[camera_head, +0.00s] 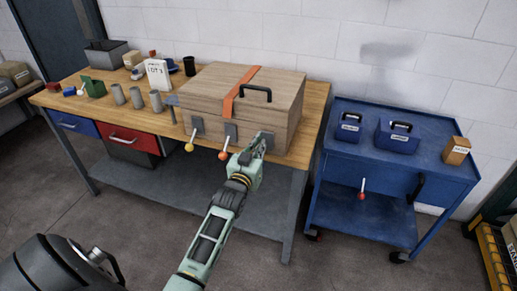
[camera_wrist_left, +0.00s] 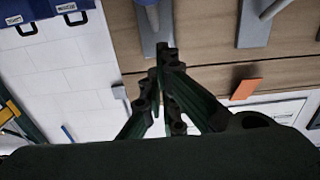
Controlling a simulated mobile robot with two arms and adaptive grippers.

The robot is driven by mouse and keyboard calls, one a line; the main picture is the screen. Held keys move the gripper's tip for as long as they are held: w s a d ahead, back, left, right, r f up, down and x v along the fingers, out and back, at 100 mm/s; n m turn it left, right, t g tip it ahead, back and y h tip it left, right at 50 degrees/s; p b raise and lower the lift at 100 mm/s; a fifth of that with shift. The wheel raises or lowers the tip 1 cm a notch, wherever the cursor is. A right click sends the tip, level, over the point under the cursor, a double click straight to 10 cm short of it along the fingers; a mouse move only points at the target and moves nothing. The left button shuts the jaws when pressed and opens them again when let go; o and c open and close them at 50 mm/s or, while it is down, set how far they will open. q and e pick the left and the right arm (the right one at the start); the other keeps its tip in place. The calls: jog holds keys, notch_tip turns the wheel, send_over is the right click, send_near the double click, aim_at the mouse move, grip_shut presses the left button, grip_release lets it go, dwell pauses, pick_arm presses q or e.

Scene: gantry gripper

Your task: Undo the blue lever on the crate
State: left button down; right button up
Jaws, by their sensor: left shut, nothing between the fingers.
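The wooden crate (camera_head: 205,95) stands closed on the workbench, with an orange strap (camera_head: 240,90) and a black handle on its lid. Grey plates line its front. One lever with a yellow ball (camera_head: 189,147) and one with an orange-red ball (camera_head: 223,155) hang from them. My left gripper (camera_head: 258,142) is at the right part of the crate's front, shut and empty, and hides what is behind it. In the left wrist view its closed fingertips (camera_wrist_left: 165,50) are by a grey plate with a grey-blue lever (camera_wrist_left: 149,15), probably the blue one; I cannot tell whether they touch.
A blue cart (camera_head: 390,172) with two blue cases stands to the right, with a red-knobbed lever on its front. Grey cylinders (camera_head: 137,98), a sign (camera_head: 157,74) and a grey bin (camera_head: 107,55) fill the workbench's left half. Open floor lies in front.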

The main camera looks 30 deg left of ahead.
pick_arm(q)
jog(key=r+p+v, duration=0.1)
jog(key=p+v, duration=0.4)
jog(key=v, duration=0.4)
jog(key=shift+r+p, duration=0.2)
jog(key=shift+p, duration=0.2)
dwell(0.4)
jog(key=s+d+f+m+g+h+b, duration=0.1)
jog(key=s+d+f+g, duration=0.2)
jog(key=f, duration=0.8)
jog(key=s+d+f+m+g+h+b, duration=0.1)
jog(key=s+d+f+g, duration=0.15)
jog(key=s+f, duration=0.65)
jog(key=s+d+f+g+h+b, duration=0.15)
jog(key=d+f, duration=0.25)
jog(key=f, duration=1)
jog(key=s+d+f+m+g, duration=0.1)
jog(key=s+f+g, duration=0.2)
jog(key=s+f, duration=0.4)
jog(key=s+d+f+m+g+b, duration=0.1)
jog(key=s+f+g, duration=0.2)
jog(key=s+f, duration=0.4)
jog(key=s+d+f+m+g+b, duration=0.1)
jog(key=s+f+g, duration=0.2)
jog(key=s+f, duration=0.5)
jog(key=s+h, duration=0.1)
jog(key=s, duration=1.1)
jog(key=shift+s+d+g, duration=0.25)
jog(key=shift+s+g, duration=0.05)
jog(key=shift+s, duration=0.1)
